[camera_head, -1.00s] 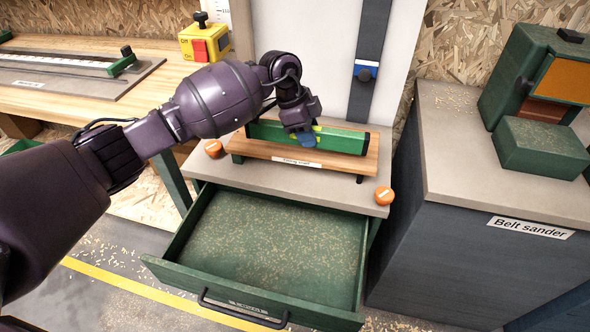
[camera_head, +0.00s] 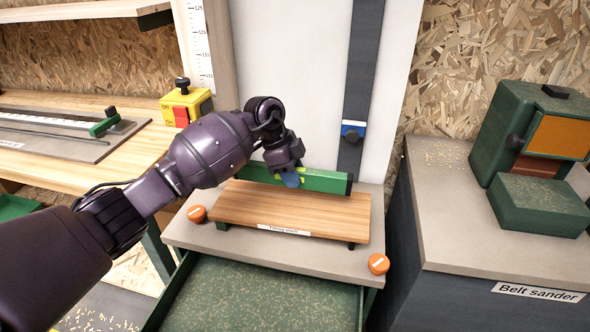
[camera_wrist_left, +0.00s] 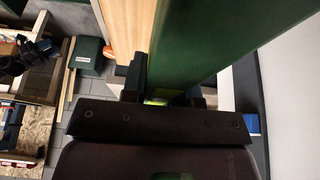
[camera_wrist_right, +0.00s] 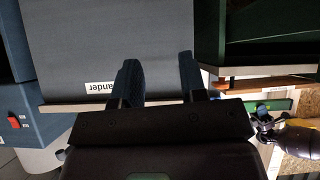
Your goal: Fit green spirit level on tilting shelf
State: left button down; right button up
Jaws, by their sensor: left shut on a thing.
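The green spirit level (camera_head: 325,181) is a long green bar. My left gripper (camera_head: 290,179) is shut on it near its middle. It lies along the back edge of the wooden tilting shelf (camera_head: 285,212) in the head view; I cannot tell whether it touches the board. In the left wrist view the level (camera_wrist_left: 200,45) runs away from the jaws, with the shelf board (camera_wrist_left: 128,30) beside it. My right gripper (camera_wrist_right: 160,85) is open and empty, facing the belt sander's cabinet; the level (camera_wrist_right: 280,105) shows small at the right there.
Orange knobs (camera_head: 197,213) (camera_head: 378,263) flank the shelf on a grey top. An open drawer (camera_head: 262,295) sticks out below. A panel with a dark strip and blue slider (camera_head: 353,130) stands behind. The belt sander (camera_head: 535,145) is right, a yellow switch box (camera_head: 188,107) left.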

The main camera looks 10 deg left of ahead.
aim_at(299, 205)
pick_arm(q)
notch_tip(299, 205, down, 3)
jog(key=shift+r+b, duration=0.15)
jog(key=shift+b, duration=0.45)
jog(key=shift+f, duration=1.7)
pick_arm(e)
jog(key=shift+w+f, duration=0.2)
jog(key=shift+f, duration=0.2)
pick_arm(q)
jog(key=c, duration=0.8)
grip_release()
